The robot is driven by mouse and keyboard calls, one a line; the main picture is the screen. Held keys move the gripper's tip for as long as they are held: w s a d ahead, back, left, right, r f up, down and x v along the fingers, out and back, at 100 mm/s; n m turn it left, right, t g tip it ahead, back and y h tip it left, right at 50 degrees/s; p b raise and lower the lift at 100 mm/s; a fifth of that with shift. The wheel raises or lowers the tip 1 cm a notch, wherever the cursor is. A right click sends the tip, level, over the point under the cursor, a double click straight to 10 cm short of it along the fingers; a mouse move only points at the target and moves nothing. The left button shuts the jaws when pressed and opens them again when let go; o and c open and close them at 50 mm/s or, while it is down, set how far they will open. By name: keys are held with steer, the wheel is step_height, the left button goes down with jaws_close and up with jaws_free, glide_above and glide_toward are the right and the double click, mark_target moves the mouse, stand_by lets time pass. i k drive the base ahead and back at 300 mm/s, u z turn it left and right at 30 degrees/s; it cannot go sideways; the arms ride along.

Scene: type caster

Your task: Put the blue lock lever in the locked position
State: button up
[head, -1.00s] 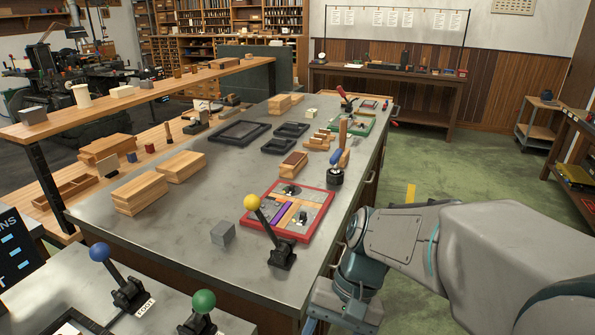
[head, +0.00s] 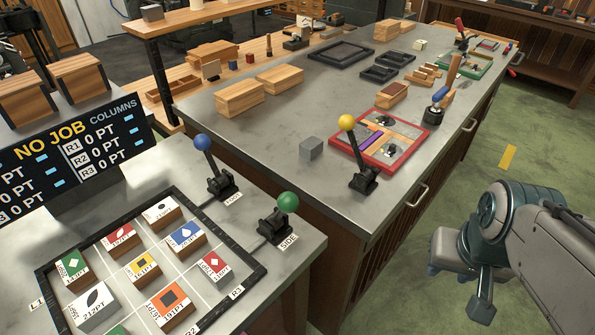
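The blue lock lever (head: 209,160) stands on the near grey table, left of the middle of the head view. It has a blue ball knob, a black shaft and a black base. The shaft leans up and to the left. A small white label (head: 233,198) lies at its base. My gripper (head: 462,262) is at the right, over the green floor, well apart from the lever and empty as far as I can see. Its fingers are not clear enough to tell open from shut.
A green-knobbed lever (head: 283,215) stands close to the right of the blue one. A yellow-knobbed lever (head: 355,150) stands on the long workbench (head: 300,110). A framed grid of labelled blocks (head: 255,285) lies in front. A scoreboard (head: 75,155) stands left.

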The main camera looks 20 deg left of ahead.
mark_target(202, 143)
steer(key=u, duration=3.25)
steer(key=k, duration=1.3)
steer(key=z, duration=1)
steer(key=i, duration=0.55)
steer(key=z, duration=0.05)
